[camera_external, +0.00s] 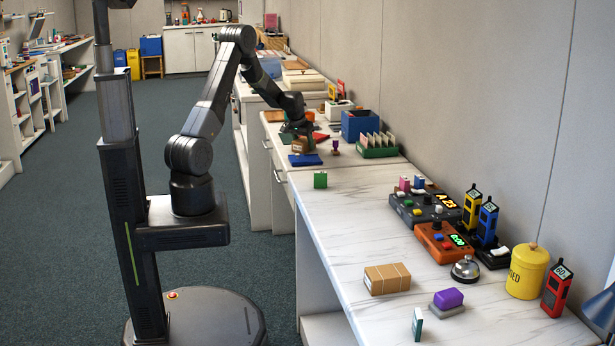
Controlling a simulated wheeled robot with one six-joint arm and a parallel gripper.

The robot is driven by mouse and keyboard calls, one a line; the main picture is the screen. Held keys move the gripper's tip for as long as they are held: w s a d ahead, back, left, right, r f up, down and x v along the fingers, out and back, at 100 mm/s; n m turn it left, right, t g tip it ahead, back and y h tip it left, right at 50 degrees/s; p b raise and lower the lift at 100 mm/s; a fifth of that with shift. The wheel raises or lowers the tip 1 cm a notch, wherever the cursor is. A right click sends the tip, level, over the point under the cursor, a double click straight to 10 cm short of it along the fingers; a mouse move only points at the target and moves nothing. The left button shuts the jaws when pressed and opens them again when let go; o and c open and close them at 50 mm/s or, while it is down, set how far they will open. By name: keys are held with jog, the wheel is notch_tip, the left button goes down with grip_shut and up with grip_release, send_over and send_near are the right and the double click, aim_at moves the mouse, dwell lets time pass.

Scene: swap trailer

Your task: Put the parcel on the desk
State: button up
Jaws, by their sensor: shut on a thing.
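My gripper (300,139) is over the farther worktop, beyond the near marble-topped counter. It is shut on a small brown box (299,147), partly hidden by the fingers. I cannot tell whether the box touches the surface below. I cannot tell from this view which surface is the desk.
Near my gripper are a flat blue item (305,160), a purple stamp (335,147), a blue bin (360,125) and a green card rack (377,145). A green block (320,180) stands at the near counter's far end. Devices, a bell (465,268) and a yellow canister (527,270) line its right side.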

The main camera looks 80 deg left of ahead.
jog(key=shift+f, duration=0.2)
jog(key=o, duration=1)
jog(key=shift+o, duration=0.2)
jog(key=shift+r, duration=0.1)
jog(key=shift+r, duration=0.45)
jog(key=v, duration=1.1)
jog(key=shift+s+d+r, duration=0.1)
jog(key=shift+s+d, duration=0.05)
